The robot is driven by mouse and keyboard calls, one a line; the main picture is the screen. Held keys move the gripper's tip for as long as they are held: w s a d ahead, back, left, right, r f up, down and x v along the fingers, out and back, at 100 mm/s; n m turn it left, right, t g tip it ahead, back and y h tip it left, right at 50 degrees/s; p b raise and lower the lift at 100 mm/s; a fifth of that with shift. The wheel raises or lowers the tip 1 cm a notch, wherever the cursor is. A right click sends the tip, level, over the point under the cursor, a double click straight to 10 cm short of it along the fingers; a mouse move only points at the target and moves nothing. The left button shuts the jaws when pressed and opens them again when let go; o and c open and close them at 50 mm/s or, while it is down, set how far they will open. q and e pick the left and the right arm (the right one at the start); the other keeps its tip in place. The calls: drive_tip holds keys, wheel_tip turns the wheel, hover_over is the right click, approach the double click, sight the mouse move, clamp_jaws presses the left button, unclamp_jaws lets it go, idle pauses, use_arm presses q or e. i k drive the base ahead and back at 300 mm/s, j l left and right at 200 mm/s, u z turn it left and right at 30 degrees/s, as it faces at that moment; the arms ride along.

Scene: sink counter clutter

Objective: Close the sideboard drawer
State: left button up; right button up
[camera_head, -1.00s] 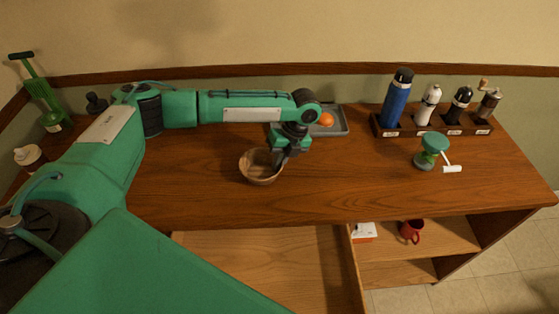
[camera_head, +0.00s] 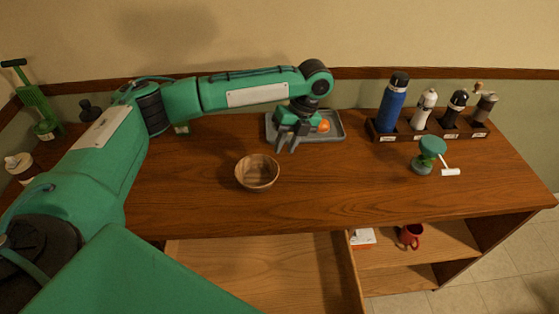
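The sideboard (camera_head: 400,195) has a wooden top, and its drawer (camera_head: 255,262) is pulled out below the front edge. The drawer's inside is bare where it shows. My own arm hides its left part, and its front is out of the picture. My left gripper (camera_head: 286,149) is above the sideboard top, at the front edge of the grey tray, with its fingers apart and nothing between them. It is behind and to the right of the wooden bowl (camera_head: 257,173), well away from the drawer. My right gripper is not in view.
The grey tray (camera_head: 335,136) holds an orange ball (camera_head: 323,126). A rack (camera_head: 405,135) holds a blue bottle (camera_head: 391,105) and several smaller items. A green-topped stand (camera_head: 428,155) is at the right. A red mug (camera_head: 411,236) and a white-and-red box (camera_head: 362,238) sit on the open shelf.

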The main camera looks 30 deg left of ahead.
sight(313, 274)
drive_tip(key=k+l, duration=0.2)
drive_tip(key=l, duration=0.2)
drive_tip(key=k+l, duration=0.2)
drive_tip(key=l, duration=0.2)
drive_tip(key=k+l, duration=0.2)
drive_tip(key=l, duration=0.2)
drive_tip(key=k+l, duration=0.2)
drive_tip(key=l, duration=0.25)
drive_tip(key=k+l, duration=0.15)
drive_tip(key=l, duration=0.25)
drive_tip(key=k+l, duration=0.2)
drive_tip(key=l, duration=0.2)
